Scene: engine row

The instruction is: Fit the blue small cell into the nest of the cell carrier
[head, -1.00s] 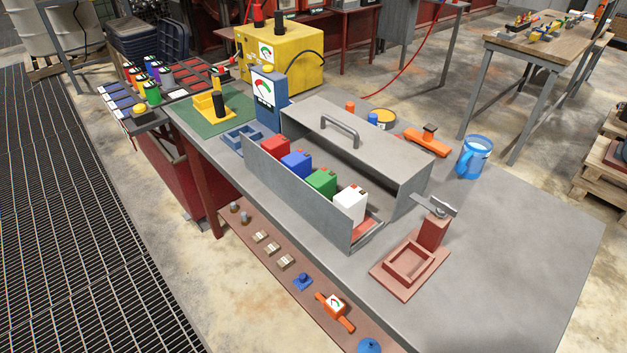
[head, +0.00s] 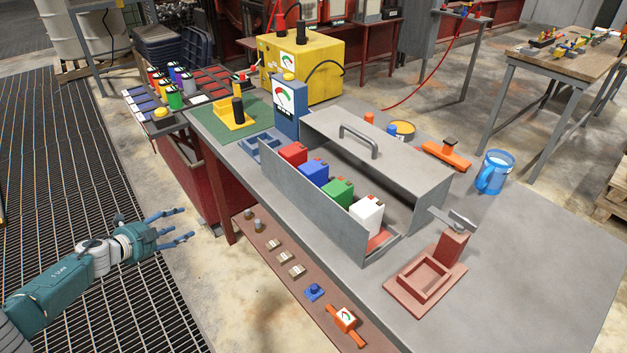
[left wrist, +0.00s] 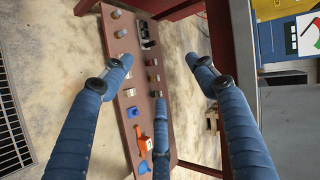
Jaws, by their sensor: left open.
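A blue block-shaped cell (head: 313,173) with red on top stands in a row between a red cell (head: 293,154) and a green cell (head: 338,191), inside a grey sheet-metal housing (head: 312,205). A white cell (head: 366,214) ends the row. A red-brown fixture (head: 458,276) with a square recess and an upright post stands at the bench's front right; I cannot tell if it is the cell carrier. The recess looks empty. My left gripper (head: 180,225) is open and empty, left of the bench over the floor. Its three spread fingers show in the left wrist view (left wrist: 160,75).
The housing's grey wall and handle (head: 360,140) flank the cells. A lower shelf (head: 283,265) holds small parts, including a blue knob-like part (head: 315,292) and an orange gauge (head: 345,320). A blue mug (head: 495,172) stands at the right.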

